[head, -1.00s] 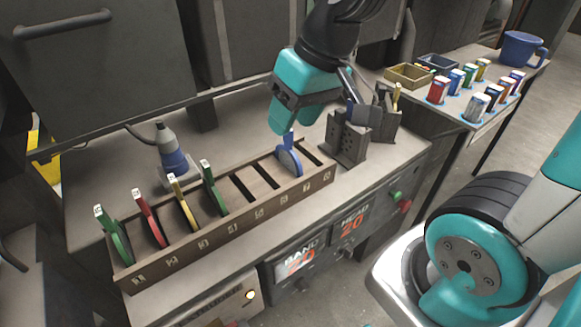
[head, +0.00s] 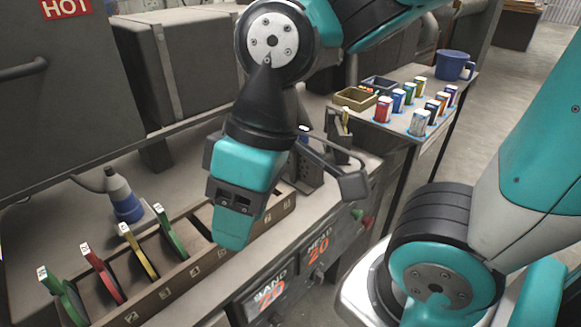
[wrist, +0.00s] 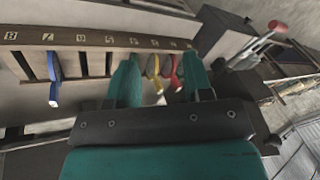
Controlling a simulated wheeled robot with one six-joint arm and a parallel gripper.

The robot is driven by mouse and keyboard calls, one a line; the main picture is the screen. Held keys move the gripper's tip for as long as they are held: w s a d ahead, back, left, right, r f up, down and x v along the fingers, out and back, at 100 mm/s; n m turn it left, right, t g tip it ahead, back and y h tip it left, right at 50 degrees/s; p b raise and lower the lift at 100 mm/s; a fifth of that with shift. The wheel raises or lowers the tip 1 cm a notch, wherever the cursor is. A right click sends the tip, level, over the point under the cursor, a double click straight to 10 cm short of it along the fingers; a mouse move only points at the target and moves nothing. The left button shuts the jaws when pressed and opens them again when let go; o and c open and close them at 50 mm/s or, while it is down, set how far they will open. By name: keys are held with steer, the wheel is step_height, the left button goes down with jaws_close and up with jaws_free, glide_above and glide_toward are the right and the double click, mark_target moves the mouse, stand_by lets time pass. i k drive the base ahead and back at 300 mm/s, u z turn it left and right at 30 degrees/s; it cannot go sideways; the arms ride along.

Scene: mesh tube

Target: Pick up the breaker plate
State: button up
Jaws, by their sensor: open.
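A wooden rack (head: 180,281) with numbered slots holds several coloured breaker plates on edge. In the head view I see a green plate (head: 63,298), a red plate (head: 103,274), a yellow plate (head: 138,251) and another green plate (head: 171,232). A blue plate (wrist: 54,78) stands apart at the left in the wrist view; in the head view my arm hides it. My gripper (head: 236,232) is open and empty, near the rack's right half. In the wrist view, the yellow plate (wrist: 152,70) and red plate (wrist: 176,78) appear between my fingertips (wrist: 160,68), farther off.
A blue-and-grey bottle (head: 122,196) stands behind the rack. A dark perforated holder (head: 306,165) stands beyond its right end. The side table (head: 400,122) carries several small boxes, two trays and a blue mug (head: 453,65). The counter strip before the rack is clear.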

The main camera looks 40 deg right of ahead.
mark_target(299, 172)
steer(key=z, duration=0.05)
steer(key=k, duration=0.5)
steer(key=z, duration=0.75)
steer(key=i, duration=0.6)
steer(key=u, duration=0.35)
